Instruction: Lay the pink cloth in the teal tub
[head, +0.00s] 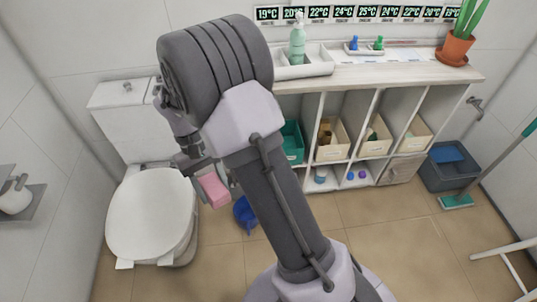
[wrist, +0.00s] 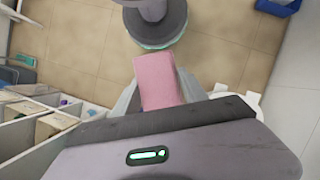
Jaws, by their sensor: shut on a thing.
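The pink cloth (head: 214,190) hangs below my gripper (head: 200,172), beside the toilet and above the floor. In the wrist view the cloth (wrist: 155,80) is a pink folded block projecting from the jaws. My gripper is shut on it; the fingertips are partly hidden by the cloth and the wrist body. The teal tub (head: 292,143) sits in the leftmost visible compartment of the shelf unit, to the right of the cloth. My arm covers its left part, and I cannot see what is inside it.
The toilet (head: 150,218) stands at left, lid down. A blue container (head: 244,213) is on the floor near my arm. The shelf unit (head: 400,82) holds beige boxes (head: 332,138) and, on top, a pump bottle (head: 297,45) and potted plant (head: 456,48). A grey-blue bin (head: 448,178) stands at right.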

